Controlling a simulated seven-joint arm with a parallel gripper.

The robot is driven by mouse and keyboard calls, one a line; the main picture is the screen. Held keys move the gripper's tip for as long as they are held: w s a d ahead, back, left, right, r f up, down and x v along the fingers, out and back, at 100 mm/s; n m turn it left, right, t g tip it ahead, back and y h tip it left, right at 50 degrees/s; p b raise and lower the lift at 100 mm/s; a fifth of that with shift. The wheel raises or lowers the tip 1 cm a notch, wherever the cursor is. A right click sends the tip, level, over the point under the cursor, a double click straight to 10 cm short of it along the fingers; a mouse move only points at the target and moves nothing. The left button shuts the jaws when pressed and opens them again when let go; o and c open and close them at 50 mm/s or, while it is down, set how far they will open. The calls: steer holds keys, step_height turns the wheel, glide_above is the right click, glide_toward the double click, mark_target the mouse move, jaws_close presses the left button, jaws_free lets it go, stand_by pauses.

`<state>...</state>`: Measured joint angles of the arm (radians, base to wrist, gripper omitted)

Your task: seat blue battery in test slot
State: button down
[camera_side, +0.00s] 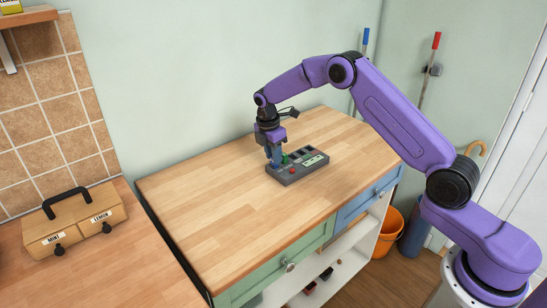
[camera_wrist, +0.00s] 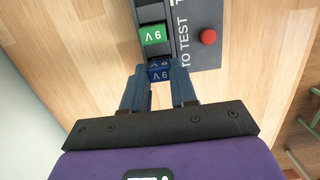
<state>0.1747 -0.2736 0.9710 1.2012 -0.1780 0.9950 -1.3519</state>
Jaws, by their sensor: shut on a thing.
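A blue battery marked 9V (camera_wrist: 160,71) is between the fingertips of my gripper (camera_wrist: 160,90) in the wrist view. My gripper is shut on it. In the side view my gripper (camera_side: 275,158) points down at the left end of the grey test box (camera_side: 291,178). The box also shows in the wrist view (camera_wrist: 188,20). A green 9V battery (camera_wrist: 153,35) sits in the slot row beside the blue one. The blue battery is at the end of this row; I cannot tell how deep it sits. The box has a red button (camera_wrist: 208,37) and lettering reading "TO TEST".
The wooden worktop (camera_side: 215,200) is clear around the box. A wooden case (camera_side: 75,222) labelled MINT and LEMON stands on the left counter. An orange bucket (camera_side: 386,235) stands on the floor at the right.

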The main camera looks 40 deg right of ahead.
step_height(320, 180, up, 2)
steer(key=shift+r, duration=0.1)
steer(key=s+r, duration=1)
steer(key=s, duration=0.4)
steer(key=d, duration=0.6)
steer(key=w+f, duration=0.3)
steer(key=w, duration=0.1)
steer(key=w+d+f, duration=0.1)
steer(key=w+f, duration=0.2)
steer(key=w, duration=0.2)
steer(key=w+d+f, duration=0.1)
steer(key=w+f, duration=0.2)
steer(key=w, duration=0.1)
steer(key=shift+w+f, duration=0.25)
steer(key=shift+w, duration=0.1)
steer(key=shift+f, duration=1.55)
steer(key=shift+f, duration=0.2)
